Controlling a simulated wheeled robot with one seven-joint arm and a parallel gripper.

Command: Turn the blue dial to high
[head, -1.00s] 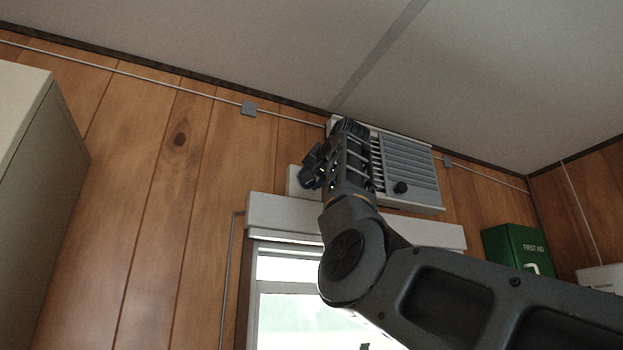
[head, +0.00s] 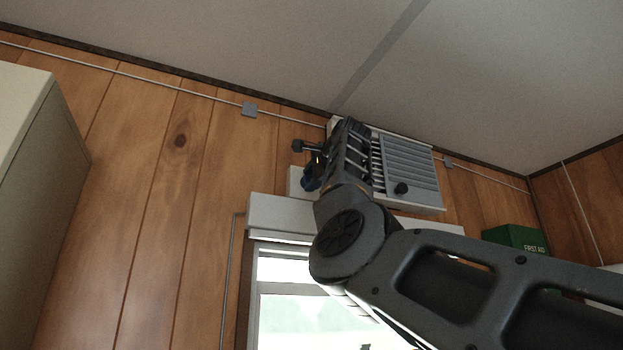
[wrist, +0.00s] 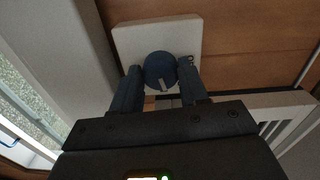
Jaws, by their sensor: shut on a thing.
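The blue dial (wrist: 158,66) sits on a pale square plate (wrist: 128,38) in the wrist view. My gripper (wrist: 161,74) has one finger on each side of the dial and is shut on it. The dial's light pointer mark faces toward the bottom of the wrist picture, slightly right. Small dark lettering on the plate is partly hidden by the right finger and too small to read. In the head view, the plate (head: 295,180) shows left of my gripper (head: 312,172), which hides most of the dial.
A grey slatted wall unit (head: 410,170) with a black knob (head: 401,188) is close to the right of my gripper. A window (head: 300,305) with a pale box (head: 275,214) above it is below. A green first-aid box (head: 515,238) hangs right; a cabinet (head: 40,200) stands left.

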